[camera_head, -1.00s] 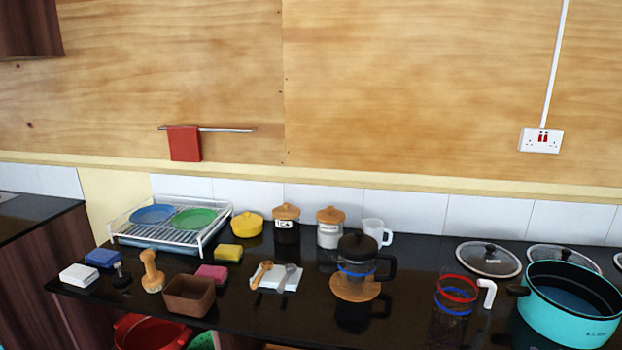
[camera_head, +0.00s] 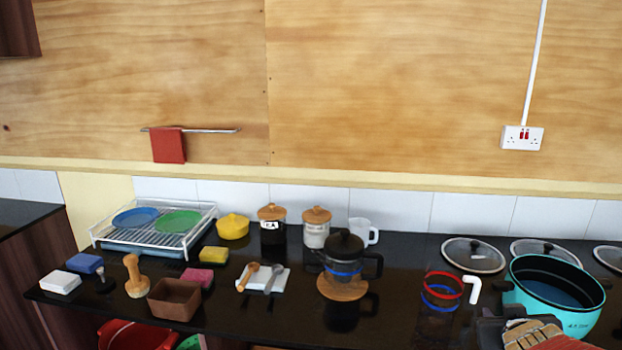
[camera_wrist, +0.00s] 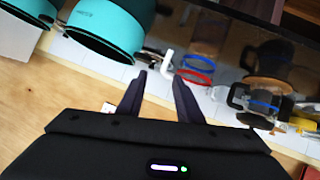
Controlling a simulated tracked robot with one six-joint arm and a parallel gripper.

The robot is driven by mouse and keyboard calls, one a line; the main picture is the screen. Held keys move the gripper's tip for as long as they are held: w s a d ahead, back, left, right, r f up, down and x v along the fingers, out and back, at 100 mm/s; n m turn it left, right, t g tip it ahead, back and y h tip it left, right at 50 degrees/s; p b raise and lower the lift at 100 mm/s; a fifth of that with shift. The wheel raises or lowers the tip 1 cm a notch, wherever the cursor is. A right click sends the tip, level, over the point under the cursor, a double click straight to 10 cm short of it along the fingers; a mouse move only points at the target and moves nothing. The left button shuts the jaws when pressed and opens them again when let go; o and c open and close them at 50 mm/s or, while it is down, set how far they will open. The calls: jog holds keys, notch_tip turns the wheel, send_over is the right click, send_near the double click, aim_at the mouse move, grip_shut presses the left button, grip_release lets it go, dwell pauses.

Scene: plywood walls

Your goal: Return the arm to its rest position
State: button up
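My gripper (camera_wrist: 160,92) shows in the wrist view as two dark fingers standing apart with nothing between them. The counter's things appear upside down beyond it, with a red ring (camera_wrist: 196,77) and a blue ring (camera_wrist: 198,61) near the right finger. In the head view, a dark and tan ribbed shape (camera_head: 535,333) at the lower right corner covers part of the teal pot's (camera_head: 560,312) left side; it seems to be part of my arm. The fingers cannot be made out there.
The black counter (camera_head: 400,325) holds a glass press (camera_head: 345,262) on a round board, lidded jars (camera_head: 316,232), a dish rack (camera_head: 150,245), a brown box (camera_head: 175,300) and glass lids (camera_head: 473,255). A plywood wall with a red towel (camera_head: 168,146) stands behind.

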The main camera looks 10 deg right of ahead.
jog(key=s+a+n+g+y, duration=0.1)
jog(key=s+a, duration=0.4)
jog(key=a, duration=1)
jog(key=s+a+n+g+y, duration=0.2)
jog(key=s+a+y, duration=0.3)
jog(key=a, duration=1.1)
jog(key=shift+s+a+r+g+y, duration=0.3)
jog(key=shift+s+g+y, duration=0.15)
jog(key=shift+g, duration=0.35)
